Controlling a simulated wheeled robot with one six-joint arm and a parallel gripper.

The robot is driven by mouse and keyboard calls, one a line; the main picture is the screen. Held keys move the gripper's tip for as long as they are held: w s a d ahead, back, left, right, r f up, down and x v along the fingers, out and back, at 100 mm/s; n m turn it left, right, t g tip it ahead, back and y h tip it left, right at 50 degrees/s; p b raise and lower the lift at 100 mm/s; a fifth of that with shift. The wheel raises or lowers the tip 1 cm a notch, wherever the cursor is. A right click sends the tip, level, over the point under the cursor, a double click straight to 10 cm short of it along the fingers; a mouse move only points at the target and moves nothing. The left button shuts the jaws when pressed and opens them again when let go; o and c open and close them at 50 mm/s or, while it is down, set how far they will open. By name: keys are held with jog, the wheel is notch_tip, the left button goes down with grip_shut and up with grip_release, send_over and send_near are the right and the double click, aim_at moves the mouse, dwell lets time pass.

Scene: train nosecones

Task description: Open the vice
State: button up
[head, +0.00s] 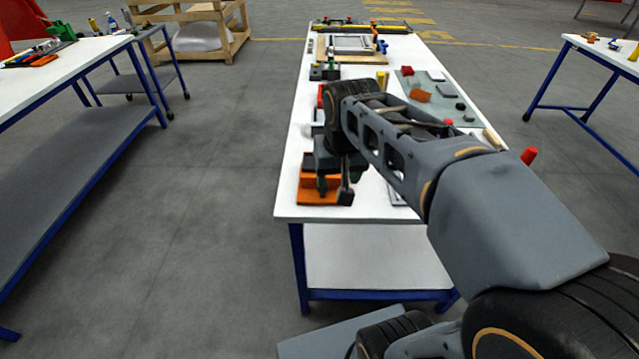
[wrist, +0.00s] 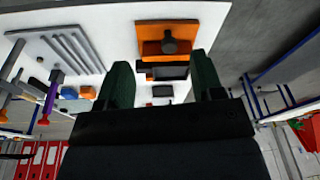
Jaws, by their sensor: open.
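The vice appears to be the orange block with dark parts (head: 308,196) at the near left corner of the white table in the head view. In the wrist view its orange body (wrist: 150,47) is at the top centre, with a dark round knob facing me. My gripper (wrist: 162,68) is open and empty, its two dark green fingers spread either side of the view's middle. The vice lies beyond the fingertips, between their lines; no contact shows. In the head view my gripper (head: 333,186) hangs over the vice and partly hides it.
The white table (head: 293,212) carries several tools and parts towards its far end, including a grey board (head: 440,102). My arm crosses above its right side. Another white table (head: 45,75) stands left, with open floor (head: 200,220) between. A third table (head: 600,55) stands right.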

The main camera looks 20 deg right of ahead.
jog(key=w+m+g+b, duration=0.2)
jog(key=w+m+b, duration=0.1)
jog(key=w+b, duration=0.55)
jog(key=f, duration=0.4)
jog(key=w+f+b, duration=0.1)
jog(key=f, duration=0.3)
jog(key=w+f, duration=0.1)
jog(key=f, duration=0.3)
jog(key=shift+d+f+b, duration=0.1)
jog(key=shift+f+b, duration=0.25)
jog(key=shift+f, duration=0.05)
jog(key=shift+c, duration=0.2)
jog(key=c, duration=0.9)
jog(key=shift+r+n+p, duration=0.2)
jog(key=shift+n+p, duration=0.65)
jog(key=shift+n, duration=0.35)
jog(key=shift+f+n, duration=0.2)
jog(key=shift+n, duration=0.4)
